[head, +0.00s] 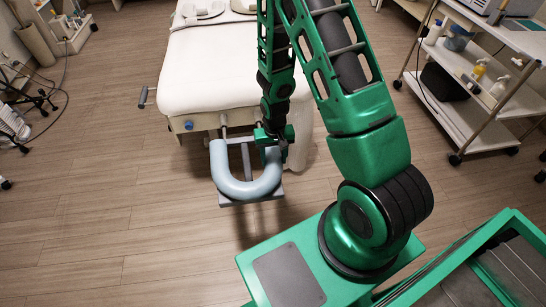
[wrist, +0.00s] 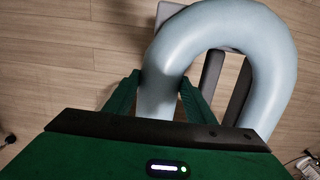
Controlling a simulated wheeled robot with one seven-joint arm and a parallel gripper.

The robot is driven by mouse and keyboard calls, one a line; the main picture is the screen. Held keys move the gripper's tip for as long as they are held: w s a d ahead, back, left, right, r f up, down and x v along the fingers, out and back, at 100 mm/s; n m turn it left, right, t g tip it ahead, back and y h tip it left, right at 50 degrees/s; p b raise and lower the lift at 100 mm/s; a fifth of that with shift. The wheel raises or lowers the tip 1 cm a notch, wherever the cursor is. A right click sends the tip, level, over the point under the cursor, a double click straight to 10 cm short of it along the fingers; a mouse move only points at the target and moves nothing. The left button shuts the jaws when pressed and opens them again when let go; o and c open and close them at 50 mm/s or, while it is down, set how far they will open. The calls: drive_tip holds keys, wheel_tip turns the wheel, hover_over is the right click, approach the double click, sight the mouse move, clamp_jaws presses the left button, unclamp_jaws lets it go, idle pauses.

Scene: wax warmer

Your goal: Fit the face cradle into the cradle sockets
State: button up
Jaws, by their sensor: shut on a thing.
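The face cradle (head: 247,189) is a pale blue U-shaped cushion on a grey frame (head: 246,160), just off the near end of the white treatment table (head: 222,70). Its curve points toward me and its open side toward the table. My gripper (head: 272,150) is shut on the cushion's right arm. In the wrist view the fingers (wrist: 162,95) straddle one arm of the cushion (wrist: 228,17). A rod (head: 224,130) shows between the cradle's left arm and the table end. The sockets are too small or hidden to make out, and I cannot tell whether the rods are in them.
A blue knob (head: 189,125) and a side handle (head: 143,97) stick out at the table's near left. A wheeled trolley (head: 470,85) with bottles stands at the right. A wheeled stand (head: 30,90) is at the far left. The floor (head: 110,200) left of the cradle is clear.

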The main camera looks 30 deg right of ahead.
drive_tip(key=shift+s+a+r, duration=0.1)
drive_tip(key=shift+s+a, duration=0.3)
drive_tip(key=shift+s, duration=0.8)
drive_tip(key=shift+s+a+f, duration=0.1)
drive_tip(key=shift+s+a, duration=0.3)
drive_tip(key=shift+s, duration=0.8)
drive_tip(key=shift+s+a+r, duration=0.1)
drive_tip(key=shift+s+a, duration=0.3)
drive_tip(key=shift+s, duration=0.8)
